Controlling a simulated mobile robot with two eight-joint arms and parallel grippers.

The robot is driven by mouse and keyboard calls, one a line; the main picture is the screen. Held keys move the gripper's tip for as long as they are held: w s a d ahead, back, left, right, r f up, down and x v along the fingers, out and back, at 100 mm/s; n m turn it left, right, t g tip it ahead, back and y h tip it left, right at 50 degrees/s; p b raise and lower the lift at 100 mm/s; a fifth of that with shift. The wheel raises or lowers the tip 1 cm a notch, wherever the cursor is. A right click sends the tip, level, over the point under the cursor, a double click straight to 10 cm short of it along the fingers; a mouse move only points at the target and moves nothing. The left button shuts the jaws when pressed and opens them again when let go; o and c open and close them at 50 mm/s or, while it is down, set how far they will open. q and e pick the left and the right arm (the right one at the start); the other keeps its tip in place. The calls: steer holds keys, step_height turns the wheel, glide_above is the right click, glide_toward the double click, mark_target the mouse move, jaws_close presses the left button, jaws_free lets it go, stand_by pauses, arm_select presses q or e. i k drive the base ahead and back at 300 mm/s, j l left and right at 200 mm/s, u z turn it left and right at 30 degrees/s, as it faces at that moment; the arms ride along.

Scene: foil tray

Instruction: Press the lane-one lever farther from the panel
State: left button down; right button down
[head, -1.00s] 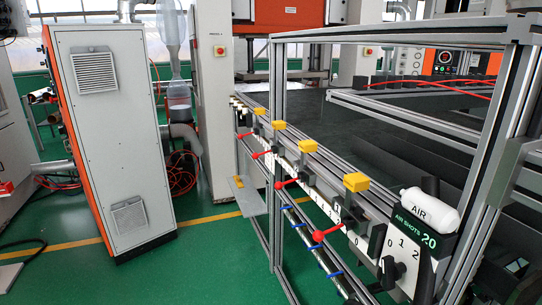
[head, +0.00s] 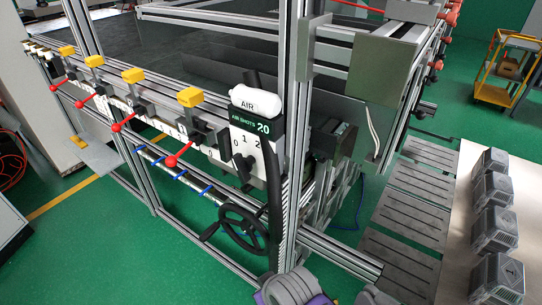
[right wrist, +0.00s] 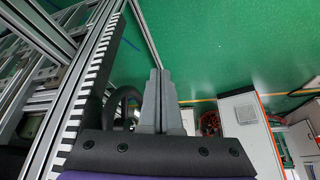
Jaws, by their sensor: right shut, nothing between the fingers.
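Several red ball-ended levers stick out along the front rail; the nearest lever (head: 172,161) is left of the panel and a farther one (head: 117,127) is beyond it. I cannot read which lane each belongs to. The panel (head: 262,150) reads "AIR SHOTS 20" and has a black knob (head: 243,168) with marks 0, 1, 2. A white AIR bottle (head: 257,98) is on top. My right gripper (right wrist: 159,75) is shut and empty in the right wrist view, with no lever visible at its tips. My left gripper is not in view.
Yellow blocks (head: 190,96) stand above the levers. A black handwheel (head: 240,230) is below the panel, beside a metal upright (head: 297,130). Grey ribbed blocks (head: 495,228) sit at the right. Green floor (head: 95,250) is open at lower left.

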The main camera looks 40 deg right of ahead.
mark_target(449, 18)
steer(key=l+z, duration=0.1)
steer(key=z, duration=0.35)
steer(key=l+z, duration=0.1)
steer(key=z, duration=0.35)
steer(key=k+l+z, duration=0.1)
steer(key=z, duration=0.35)
steer(key=l+z, duration=0.1)
steer(key=z, duration=0.4)
steer(key=i+l, duration=0.1)
steer(key=l, duration=0.35)
